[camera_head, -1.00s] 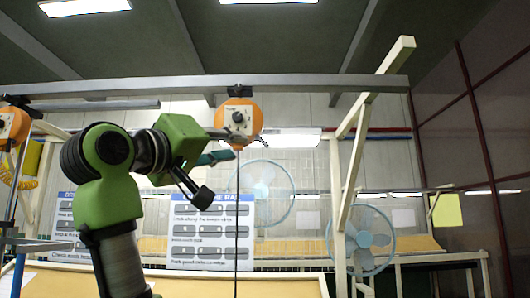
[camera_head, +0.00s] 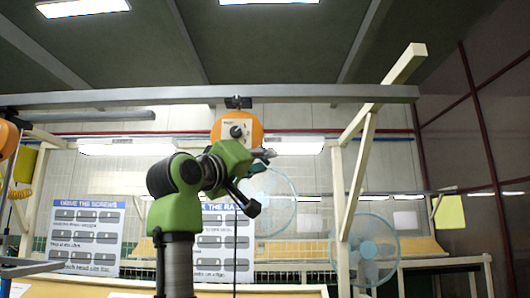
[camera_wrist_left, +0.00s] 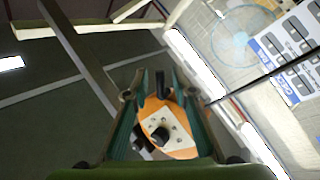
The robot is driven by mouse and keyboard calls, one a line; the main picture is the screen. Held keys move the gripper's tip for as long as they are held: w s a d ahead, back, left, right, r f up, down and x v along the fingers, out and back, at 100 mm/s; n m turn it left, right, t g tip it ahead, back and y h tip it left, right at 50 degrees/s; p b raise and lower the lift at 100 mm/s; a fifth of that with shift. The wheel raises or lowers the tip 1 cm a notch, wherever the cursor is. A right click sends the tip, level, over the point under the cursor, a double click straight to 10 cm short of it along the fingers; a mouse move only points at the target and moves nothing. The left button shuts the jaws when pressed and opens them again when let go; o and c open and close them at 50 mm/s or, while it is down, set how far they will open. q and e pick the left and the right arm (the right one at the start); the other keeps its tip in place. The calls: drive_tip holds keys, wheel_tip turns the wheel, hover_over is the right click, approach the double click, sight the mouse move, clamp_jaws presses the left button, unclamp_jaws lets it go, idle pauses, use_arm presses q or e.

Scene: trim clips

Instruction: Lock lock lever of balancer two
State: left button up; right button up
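An orange balancer (camera_head: 237,126) with a pale face plate and a black knob (camera_head: 236,131) hangs from the overhead beam, a cable running down from it. It also shows in the left wrist view (camera_wrist_left: 181,142), between and beyond my fingers, with its black knob (camera_wrist_left: 161,134). I cannot tell which black part is the lock lever. My left gripper (camera_head: 264,160) is just below and right of the balancer in the head view. Its fingers (camera_wrist_left: 158,80) are apart with nothing held; contact with the balancer cannot be told. My right gripper is not in view.
Another orange balancer (camera_head: 8,138) is cut off at the left edge. The grey beam (camera_head: 330,94) crosses above, and a pale wooden post (camera_head: 345,175) with a brace stands to the right. Blue fans (camera_head: 363,248) and instruction boards (camera_head: 85,235) are behind.

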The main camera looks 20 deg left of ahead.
use_arm(q)
drive_tip(key=shift+w+d+r, duration=0.15)
drive_tip(key=shift+w+r, duration=0.05)
drive_tip(key=shift+w, duration=0.4)
drive_tip(key=shift+f, duration=0.1)
clamp_jaws()
